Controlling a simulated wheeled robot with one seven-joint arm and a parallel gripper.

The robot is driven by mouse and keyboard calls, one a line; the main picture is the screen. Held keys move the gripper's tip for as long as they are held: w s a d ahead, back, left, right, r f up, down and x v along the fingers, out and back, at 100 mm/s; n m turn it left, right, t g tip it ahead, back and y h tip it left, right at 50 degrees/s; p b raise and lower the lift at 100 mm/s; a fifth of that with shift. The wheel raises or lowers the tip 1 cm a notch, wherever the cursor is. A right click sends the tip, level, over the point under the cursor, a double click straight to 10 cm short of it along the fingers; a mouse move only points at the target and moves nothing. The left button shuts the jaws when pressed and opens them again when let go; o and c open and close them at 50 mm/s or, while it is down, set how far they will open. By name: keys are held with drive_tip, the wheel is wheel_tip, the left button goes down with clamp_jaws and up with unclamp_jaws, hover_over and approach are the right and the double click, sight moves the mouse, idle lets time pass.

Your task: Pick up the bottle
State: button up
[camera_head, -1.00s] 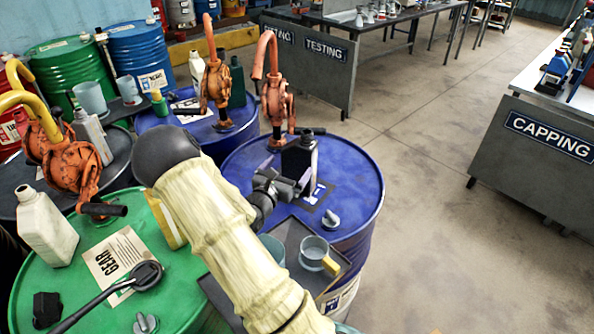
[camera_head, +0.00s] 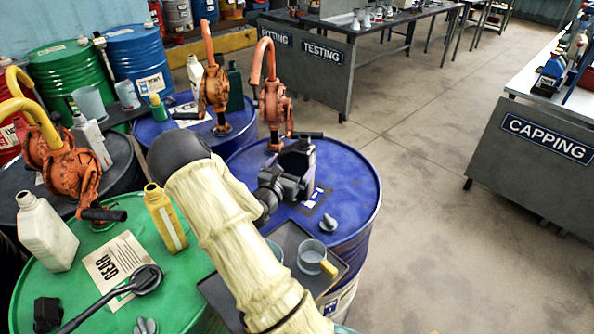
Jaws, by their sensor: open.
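A dark, nearly black bottle (camera_head: 299,160) stands upright on the near blue drum (camera_head: 345,180), beside the orange hand pump (camera_head: 273,105). My gripper (camera_head: 298,184) is open at the bottle's lower front. Its dark jaws overlap the lower part of the bottle in this view, and I cannot tell whether they touch it. The bottle's lower part is partly hidden by the gripper. Other bottles also show: a white one (camera_head: 45,232) and a yellow one (camera_head: 165,218) on the green drum (camera_head: 95,310).
A dark tray (camera_head: 292,235) with a measuring cup (camera_head: 313,256) lies below the gripper, partly behind my arm. A small grey cap-like piece (camera_head: 329,222) lies on the blue drum. A second orange pump (camera_head: 214,92) stands behind. The floor at right is clear.

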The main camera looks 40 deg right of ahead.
sight(292, 165)
drive_tip(key=p+x, duration=0.1)
drive_tip(key=x, duration=0.3)
drive_tip(key=shift+f, duration=0.15)
drive_tip(key=shift+a, duration=0.1)
drive_tip(key=shift+c, duration=0.4)
drive_tip(key=c, duration=1)
drive_tip(key=shift+o, duration=0.2)
wheel_tip(292, 165, up, 10)
drive_tip(key=shift+r+b, duration=0.1)
drive_tip(key=shift+b, duration=0.65)
